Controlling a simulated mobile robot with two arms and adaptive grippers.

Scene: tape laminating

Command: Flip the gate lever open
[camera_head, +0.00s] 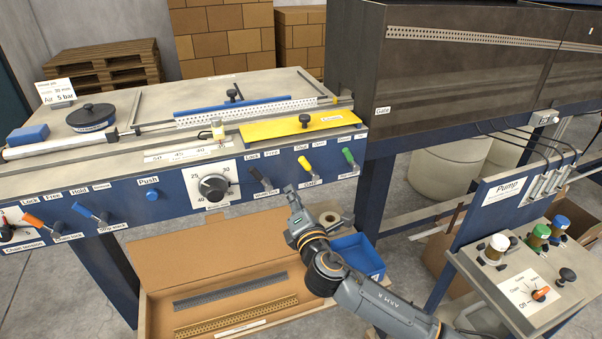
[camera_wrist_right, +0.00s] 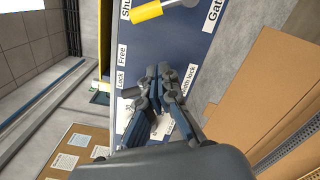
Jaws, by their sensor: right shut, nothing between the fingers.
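The gate lever (camera_head: 304,163) has a yellow handle and sits on the blue front panel of the machine. Its handle tilts up and to the left, toward the left of the two labels above it. It also shows at the top of the right wrist view (camera_wrist_right: 160,9), near the labels starting "Shu" and "Gat". My right gripper (camera_head: 290,190) is shut and empty, below and left of the yellow lever and apart from it. In the wrist view the shut fingers (camera_wrist_right: 163,72) are close to the width lock area. My left gripper is out of view.
A black lever (camera_head: 262,180) stands just left of my right gripper, and a green lever (camera_head: 349,157) right of the yellow one. An open cardboard box (camera_head: 180,255) and a blue bin (camera_head: 357,254) lie below. A pump stand (camera_head: 512,282) is at right.

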